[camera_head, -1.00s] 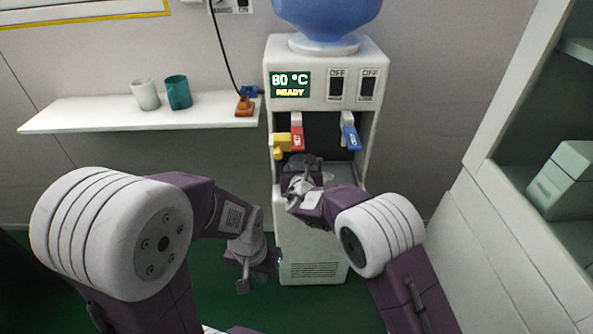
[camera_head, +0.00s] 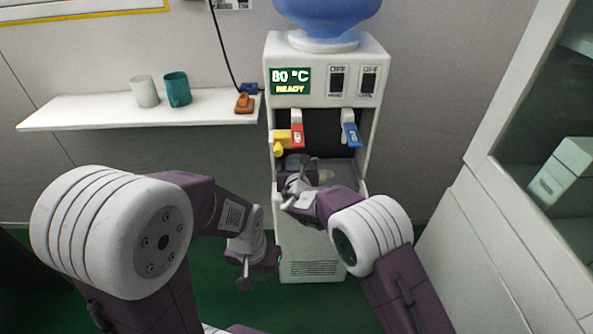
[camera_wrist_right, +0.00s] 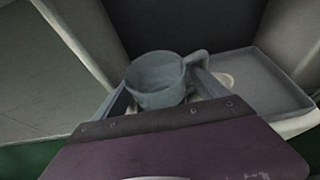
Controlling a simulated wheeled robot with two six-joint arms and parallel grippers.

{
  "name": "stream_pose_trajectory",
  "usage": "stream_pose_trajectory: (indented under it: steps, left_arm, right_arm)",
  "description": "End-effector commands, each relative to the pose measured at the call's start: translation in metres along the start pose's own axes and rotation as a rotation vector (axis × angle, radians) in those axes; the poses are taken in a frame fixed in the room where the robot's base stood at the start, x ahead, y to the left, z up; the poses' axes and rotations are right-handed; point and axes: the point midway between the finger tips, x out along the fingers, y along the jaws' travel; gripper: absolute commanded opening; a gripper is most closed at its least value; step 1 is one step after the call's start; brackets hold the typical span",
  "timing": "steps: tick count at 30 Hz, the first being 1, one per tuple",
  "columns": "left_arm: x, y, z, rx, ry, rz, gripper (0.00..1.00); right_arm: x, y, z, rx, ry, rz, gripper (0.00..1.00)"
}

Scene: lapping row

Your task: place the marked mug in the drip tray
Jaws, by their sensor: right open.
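A grey-blue mug (camera_wrist_right: 160,82) stands upright between the spread fingers of my right gripper (camera_wrist_right: 165,92) in the right wrist view. Its handle points right, by the right finger. No mark shows on it. The drip tray (camera_wrist_right: 265,90) is a shallow grey tray reaching to the right of the mug; I cannot tell whether the mug's base rests on it, as my gripper hides the base. In the head view my right wrist covers the front of the tray (camera_head: 335,178). My left gripper (camera_head: 258,275) hangs low, left of the dispenser, with nothing visible in it.
The water dispenser (camera_head: 325,105) has a red tap (camera_head: 297,134) and a blue tap (camera_head: 351,133) above the bay. A wall shelf (camera_head: 140,111) holds a white cup (camera_head: 144,91) and a teal cup (camera_head: 177,89). A cabinet (camera_head: 500,215) stands on the right.

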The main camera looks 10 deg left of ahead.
Motion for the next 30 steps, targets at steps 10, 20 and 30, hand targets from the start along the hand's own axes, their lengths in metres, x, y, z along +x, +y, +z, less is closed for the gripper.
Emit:
stream_pose_trajectory:
  steps: [10, 20, 30]
  left_arm:
    - [-0.007, 0.0, -0.001, 0.0, 0.0, 0.0, 0.0]
    - [-0.015, 0.0, -0.002, 0.0, 0.0, 0.0, 0.0]
    - [-0.015, 0.0, -0.002, 0.0, 0.0, 0.0, 0.0]
  right_arm:
    - [-0.05, 0.001, 0.004, -0.001, 0.0, 0.001, 0.83]
    - [-0.114, 0.001, 0.004, 0.0, 0.0, 0.001, 0.83]
    - [-0.121, 0.0, 0.002, 0.0, 0.0, 0.0, 0.83]
